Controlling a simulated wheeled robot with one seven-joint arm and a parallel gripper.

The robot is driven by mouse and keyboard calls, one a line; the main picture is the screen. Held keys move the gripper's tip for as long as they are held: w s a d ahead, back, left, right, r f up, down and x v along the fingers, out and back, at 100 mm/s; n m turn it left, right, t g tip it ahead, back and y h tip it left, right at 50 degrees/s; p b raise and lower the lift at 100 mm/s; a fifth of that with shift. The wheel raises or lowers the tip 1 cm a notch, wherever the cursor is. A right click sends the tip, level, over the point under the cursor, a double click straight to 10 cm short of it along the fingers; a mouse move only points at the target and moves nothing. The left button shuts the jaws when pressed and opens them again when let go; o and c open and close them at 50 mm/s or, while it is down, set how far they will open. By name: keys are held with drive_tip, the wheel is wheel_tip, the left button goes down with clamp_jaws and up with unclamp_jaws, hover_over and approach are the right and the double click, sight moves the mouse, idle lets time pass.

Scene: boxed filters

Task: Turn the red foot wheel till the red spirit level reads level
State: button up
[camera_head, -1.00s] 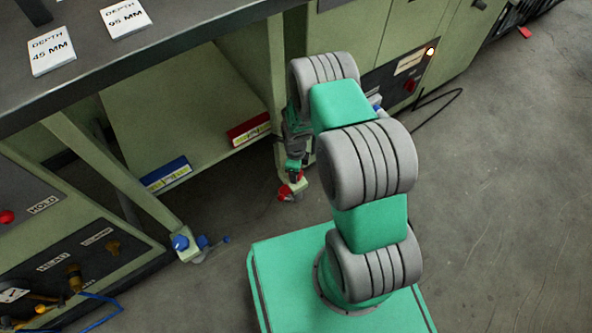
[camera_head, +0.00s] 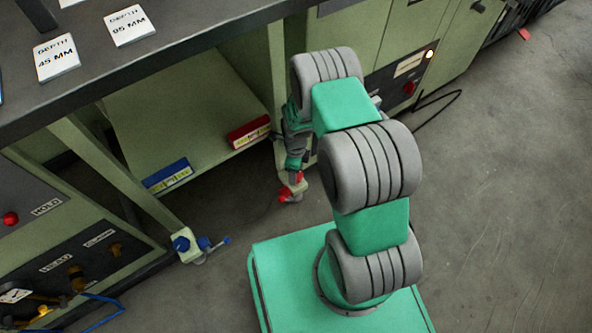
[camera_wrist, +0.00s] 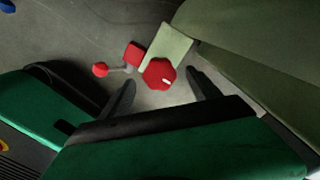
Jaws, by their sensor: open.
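The red foot wheel (camera_wrist: 160,74) shows in the wrist view as a lobed red knob with a white mark, by the pale green table leg (camera_wrist: 168,45). A red block and a red ball on a short rod stand beside it. My gripper (camera_wrist: 160,88) is open, its two dark fingers on either side of the wheel's near side; I cannot tell if they touch it. In the head view the red foot parts (camera_head: 284,196) show just below my gripper (camera_head: 294,172). The red spirit level (camera_head: 248,131) lies on the lower shelf; its bubble is too small to read.
A blue spirit level (camera_head: 167,176) lies on the same shelf, and a blue foot wheel (camera_head: 182,243) is at the left leg. The bench top (camera_head: 180,60) overhangs the shelf. A control cabinet (camera_head: 75,235) stands at the left.

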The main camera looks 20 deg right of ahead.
wheel_tip(320, 180, up, 5)
drive_tip(key=shift+r+p, duration=0.2)
drive_tip(key=shift+p, duration=0.45)
